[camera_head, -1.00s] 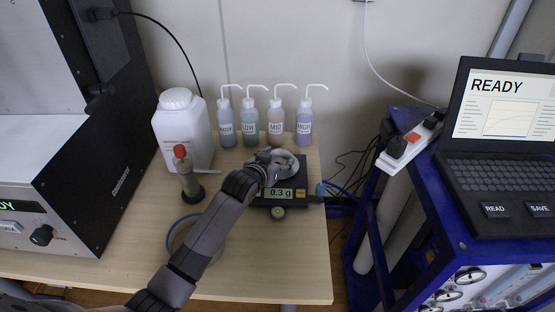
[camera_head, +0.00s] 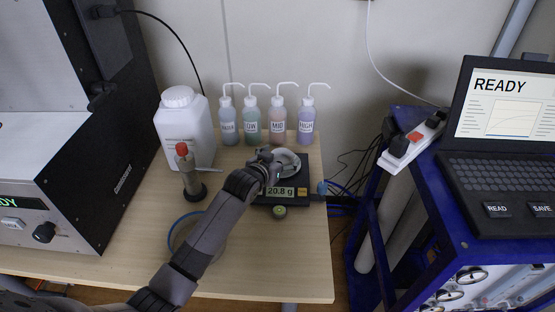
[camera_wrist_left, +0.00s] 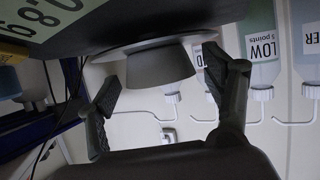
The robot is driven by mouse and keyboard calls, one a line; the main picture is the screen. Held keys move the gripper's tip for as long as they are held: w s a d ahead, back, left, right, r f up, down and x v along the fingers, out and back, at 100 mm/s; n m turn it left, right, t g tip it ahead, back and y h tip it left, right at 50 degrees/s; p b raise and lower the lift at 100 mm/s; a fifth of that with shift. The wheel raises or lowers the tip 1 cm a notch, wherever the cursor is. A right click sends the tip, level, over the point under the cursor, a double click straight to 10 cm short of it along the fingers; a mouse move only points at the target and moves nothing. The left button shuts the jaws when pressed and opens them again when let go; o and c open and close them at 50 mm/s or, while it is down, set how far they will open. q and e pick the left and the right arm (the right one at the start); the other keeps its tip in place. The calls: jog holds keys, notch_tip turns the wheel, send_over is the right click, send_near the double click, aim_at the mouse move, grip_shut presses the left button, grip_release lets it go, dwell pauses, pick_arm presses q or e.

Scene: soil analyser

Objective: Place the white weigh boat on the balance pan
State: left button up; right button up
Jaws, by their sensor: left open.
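The white weigh boat (camera_head: 289,158) sits on the pan of the black balance (camera_head: 305,175). The balance display reads 20.8 g. The left wrist view is upside down. It shows the weigh boat (camera_wrist_left: 160,68) shaded grey against the round balance pan (camera_wrist_left: 140,44). My left gripper (camera_head: 268,158) is at the left side of the boat, and its arm partly covers the balance. In the left wrist view, my left gripper's fingers (camera_wrist_left: 160,82) are open, one on each side of the boat, with gaps visible. My right gripper is in neither view.
Several wash bottles (camera_head: 277,122) stand behind the balance, with a large white bottle (camera_head: 184,130) to the left. A red-topped tube (camera_head: 188,170) stands nearer. A blue-rimmed round container (camera_head: 178,232) is partly behind my arm. The table's front right is clear.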

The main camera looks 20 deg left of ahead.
pick_arm(q)
jog(key=v, duration=1.2)
jog(key=shift+r+p, duration=0.2)
jog(key=shift+p, duration=0.15)
